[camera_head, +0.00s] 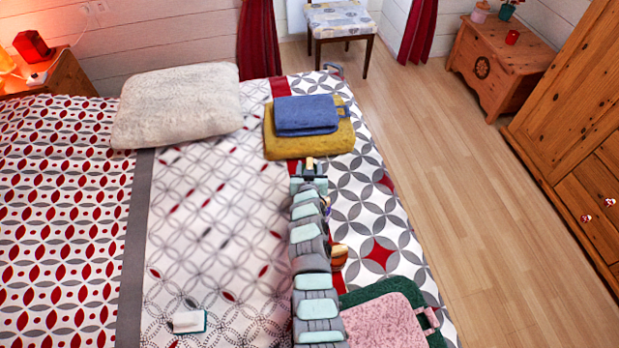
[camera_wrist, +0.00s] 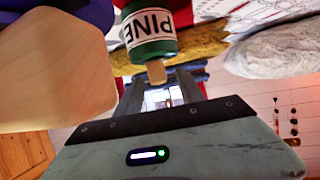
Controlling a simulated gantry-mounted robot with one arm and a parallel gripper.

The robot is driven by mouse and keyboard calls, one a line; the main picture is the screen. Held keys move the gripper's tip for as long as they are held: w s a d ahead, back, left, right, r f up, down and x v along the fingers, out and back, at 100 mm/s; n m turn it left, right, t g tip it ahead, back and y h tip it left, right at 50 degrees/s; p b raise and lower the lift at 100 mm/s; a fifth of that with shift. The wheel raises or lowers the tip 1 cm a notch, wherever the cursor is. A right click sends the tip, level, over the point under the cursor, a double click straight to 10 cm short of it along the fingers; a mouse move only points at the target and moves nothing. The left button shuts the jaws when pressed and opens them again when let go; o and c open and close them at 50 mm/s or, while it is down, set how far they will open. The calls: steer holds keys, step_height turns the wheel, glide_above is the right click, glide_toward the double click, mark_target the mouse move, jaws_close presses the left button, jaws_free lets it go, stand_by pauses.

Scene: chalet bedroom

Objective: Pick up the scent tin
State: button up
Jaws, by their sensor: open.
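A green tin (camera_wrist: 150,48) with a white label reading PINE, likely the scent tin, is at the top middle of the wrist view, which appears upside down. A small pale wooden knob (camera_wrist: 156,72) on it points toward the gap between my fingers. My gripper (camera_wrist: 162,92) is open, with the knob in line with the gap; I cannot tell whether it touches. In the head view my gripper (camera_head: 308,178) is over the bed, just short of the yellow folded cloth. The tin cannot be made out there, probably hidden by my arm.
A large blurred beige thing (camera_wrist: 55,70) is close to the wrist camera, left of the tin. A blue folded cloth (camera_head: 305,115) lies on the yellow one (camera_head: 310,147). A cream pillow (camera_head: 180,105) lies left. Pink cloth (camera_head: 385,325) lies near the front. The bed's middle is mostly clear.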

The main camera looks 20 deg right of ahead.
steer(key=shift+b+x, duration=0.5)
steer(key=shift+x, duration=0.55)
jaws_close()
stand_by(0.7)
